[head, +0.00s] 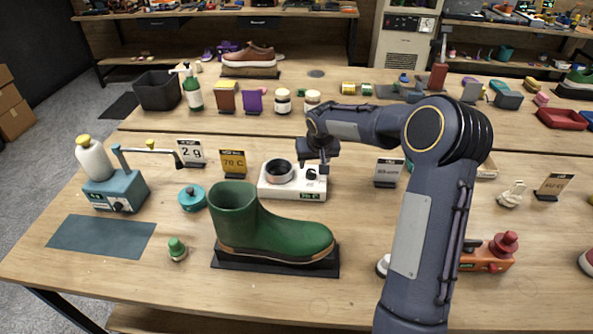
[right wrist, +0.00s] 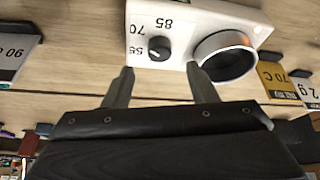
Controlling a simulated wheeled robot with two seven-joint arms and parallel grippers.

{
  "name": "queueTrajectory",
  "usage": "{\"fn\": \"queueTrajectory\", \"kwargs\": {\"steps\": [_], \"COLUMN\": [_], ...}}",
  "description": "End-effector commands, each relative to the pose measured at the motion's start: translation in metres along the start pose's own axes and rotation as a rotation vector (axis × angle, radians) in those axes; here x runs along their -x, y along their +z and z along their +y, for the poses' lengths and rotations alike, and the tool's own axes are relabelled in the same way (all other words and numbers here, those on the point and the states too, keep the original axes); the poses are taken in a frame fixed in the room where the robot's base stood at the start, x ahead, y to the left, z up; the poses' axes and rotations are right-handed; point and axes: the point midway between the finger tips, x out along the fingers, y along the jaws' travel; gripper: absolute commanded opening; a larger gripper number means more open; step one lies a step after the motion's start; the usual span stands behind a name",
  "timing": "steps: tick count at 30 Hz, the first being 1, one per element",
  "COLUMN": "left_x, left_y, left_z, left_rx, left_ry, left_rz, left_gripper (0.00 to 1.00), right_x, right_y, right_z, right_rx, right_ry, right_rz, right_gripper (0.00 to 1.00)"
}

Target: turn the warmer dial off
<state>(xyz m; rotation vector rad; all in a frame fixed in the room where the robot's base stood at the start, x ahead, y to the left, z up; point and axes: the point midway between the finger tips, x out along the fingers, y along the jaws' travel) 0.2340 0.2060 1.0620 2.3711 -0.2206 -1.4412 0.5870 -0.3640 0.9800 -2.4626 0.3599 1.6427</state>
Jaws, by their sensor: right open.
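The warmer (head: 292,192) is a white box on the table behind the green boot, with a dark metal ring on its left and a black dial (head: 311,174) on its right. In the right wrist view the warmer (right wrist: 185,12) appears turned around. Its dial (right wrist: 159,48) has the marks 55, 70 and 85 around it; I cannot tell the exact setting. My right gripper (head: 314,162) hangs over the dial side. In the wrist view its fingers (right wrist: 159,69) are apart and empty, with the dial just beyond and between the tips. My left gripper is out of view.
A green boot (head: 267,229) on a black stand is in front of the warmer. A yellow 70 C card (head: 233,162) and a teal round tin (head: 192,197) stand to its left. A white card (head: 388,172) stands to its right.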

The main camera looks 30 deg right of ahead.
Motion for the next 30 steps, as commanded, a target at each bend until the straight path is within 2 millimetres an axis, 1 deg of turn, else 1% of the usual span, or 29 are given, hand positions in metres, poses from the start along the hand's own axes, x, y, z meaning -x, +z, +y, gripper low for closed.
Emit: {"fn": "queueTrajectory", "kwargs": {"steps": [1, 3, 6, 10, 15, 21, 23, 30], "left_x": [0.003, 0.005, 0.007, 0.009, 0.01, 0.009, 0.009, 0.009], "left_y": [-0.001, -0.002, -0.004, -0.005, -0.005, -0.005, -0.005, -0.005], "left_z": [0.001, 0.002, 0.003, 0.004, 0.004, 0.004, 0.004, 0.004], "left_rx": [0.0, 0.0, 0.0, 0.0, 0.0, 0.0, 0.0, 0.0], "left_ry": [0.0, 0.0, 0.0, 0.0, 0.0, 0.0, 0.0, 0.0], "left_rz": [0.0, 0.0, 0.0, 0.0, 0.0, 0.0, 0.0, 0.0], "left_gripper": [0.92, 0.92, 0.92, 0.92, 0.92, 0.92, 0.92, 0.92], "right_x": [-0.009, -0.021, -0.036, -0.051, -0.058, -0.059, -0.059, -0.058], "right_y": [0.001, 0.001, 0.001, 0.001, 0.001, 0.001, 0.001, 0.001], "right_z": [0.0, 0.0, 0.0, 0.0, 0.0, 0.0, 0.0, 0.0], "right_rx": [0.001, -0.001, 0.0, 0.001, -0.001, 0.0, 0.0, 0.0], "right_ry": [-0.001, -0.001, -0.001, -0.001, -0.002, -0.001, -0.001, -0.001], "right_rz": [-0.005, -0.006, -0.005, -0.004, -0.001, -0.001, -0.001, -0.001], "right_gripper": [0.52, 0.52, 0.52, 0.52, 0.52, 0.52, 0.46, 0.14]}}
